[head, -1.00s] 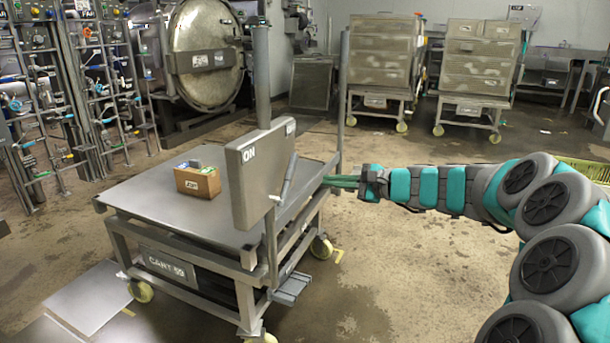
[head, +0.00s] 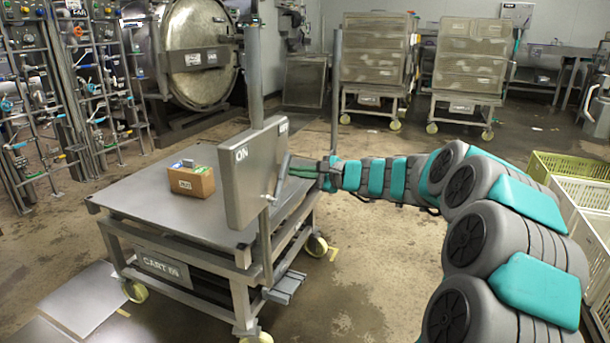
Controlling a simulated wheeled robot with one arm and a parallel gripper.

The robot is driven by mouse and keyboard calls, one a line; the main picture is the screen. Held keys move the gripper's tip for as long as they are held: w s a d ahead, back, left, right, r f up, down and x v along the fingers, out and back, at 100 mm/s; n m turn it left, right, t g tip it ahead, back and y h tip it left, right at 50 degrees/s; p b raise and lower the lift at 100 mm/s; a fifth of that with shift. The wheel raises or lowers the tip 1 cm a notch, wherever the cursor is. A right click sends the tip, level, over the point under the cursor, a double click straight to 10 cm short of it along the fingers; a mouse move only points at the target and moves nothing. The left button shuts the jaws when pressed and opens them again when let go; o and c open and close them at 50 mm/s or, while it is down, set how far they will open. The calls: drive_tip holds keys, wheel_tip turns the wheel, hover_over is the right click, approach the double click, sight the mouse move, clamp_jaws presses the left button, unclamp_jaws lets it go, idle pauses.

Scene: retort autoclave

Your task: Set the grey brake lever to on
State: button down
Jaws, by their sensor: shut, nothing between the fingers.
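The grey brake lever (head: 281,177) is a short bar on the right side of a grey box (head: 246,182) mounted on the cart. It stands nearly upright with its top leaning slightly right. The box carries an "ON" label (head: 241,155) at its left and a second label (head: 283,128), probably "OFF", at its right. My gripper (head: 293,171) reaches in from the right with its green fingers shut and nothing held. Its tips are at or very near the lever; I cannot tell whether they touch.
The cart (head: 150,205) has a flat top with a small cardboard box (head: 191,183) on it. Upright posts stand at its edges. Crates (head: 575,190) are at the right. A round autoclave door (head: 200,60) is behind.

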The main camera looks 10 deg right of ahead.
drive_tip(key=shift+s+a+r, duration=0.4)
drive_tip(key=shift+s+r, duration=0.05)
drive_tip(key=shift+s, duration=0.1)
drive_tip(key=shift+b, duration=0.65)
